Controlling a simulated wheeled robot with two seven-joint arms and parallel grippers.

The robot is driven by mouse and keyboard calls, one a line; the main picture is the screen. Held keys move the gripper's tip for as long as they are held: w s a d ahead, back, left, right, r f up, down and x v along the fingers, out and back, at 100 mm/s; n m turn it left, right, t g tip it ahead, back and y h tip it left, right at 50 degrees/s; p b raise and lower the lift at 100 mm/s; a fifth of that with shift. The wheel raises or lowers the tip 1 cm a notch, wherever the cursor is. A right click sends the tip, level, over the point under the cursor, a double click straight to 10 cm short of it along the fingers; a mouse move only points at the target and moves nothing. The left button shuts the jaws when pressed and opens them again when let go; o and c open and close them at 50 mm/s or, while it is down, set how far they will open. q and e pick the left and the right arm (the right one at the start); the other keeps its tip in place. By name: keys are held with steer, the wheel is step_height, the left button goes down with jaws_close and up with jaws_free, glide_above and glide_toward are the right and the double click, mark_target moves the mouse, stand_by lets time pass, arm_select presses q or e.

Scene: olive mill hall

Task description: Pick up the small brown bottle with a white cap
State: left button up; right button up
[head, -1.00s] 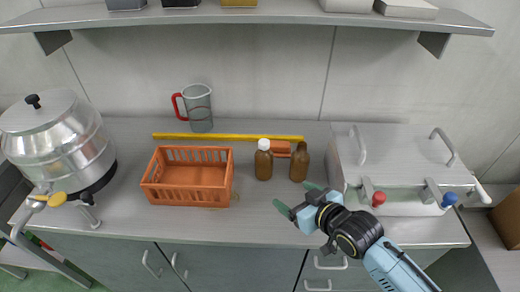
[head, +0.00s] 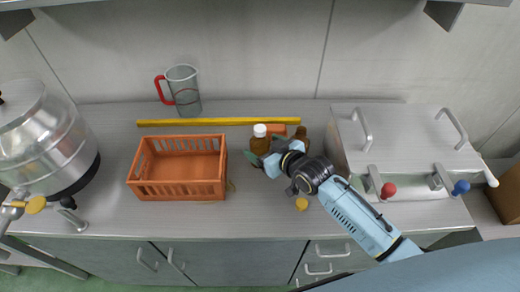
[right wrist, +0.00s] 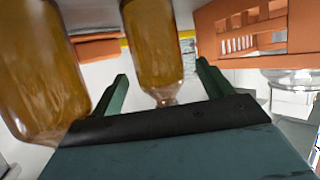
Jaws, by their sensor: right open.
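The small brown bottle with a white cap (head: 259,142) stands upright on the counter, right of the orange crate. My right gripper (head: 271,153) is open at its front right, with one finger in front of the bottle in the head view. In the right wrist view, a brown bottle (right wrist: 155,45) shows between the two open fingers (right wrist: 163,82), its narrow end towards the palm; no cap shows there. A second brown bottle (head: 301,138) stands just right of the gripper, partly hidden by it; it looks large at the left of the wrist view (right wrist: 40,70). My left gripper is out of view.
The orange crate (head: 178,190) is empty. An orange object (head: 276,129) and a yellow bar (head: 215,122) lie behind the bottles. A grey jug (head: 185,92) stands behind. A metal box with handles (head: 405,140) is at right.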

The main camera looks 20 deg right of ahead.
steer(key=x, duration=0.3)
steer(key=shift+w+a+f, duration=0.2)
steer(key=shift+w, duration=0.4)
steer(key=shift+a+f, duration=0.1)
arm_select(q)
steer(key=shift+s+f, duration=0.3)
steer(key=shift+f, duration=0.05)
arm_select(e)
steer(key=shift+w, duration=0.1)
steer(key=c, duration=1.3)
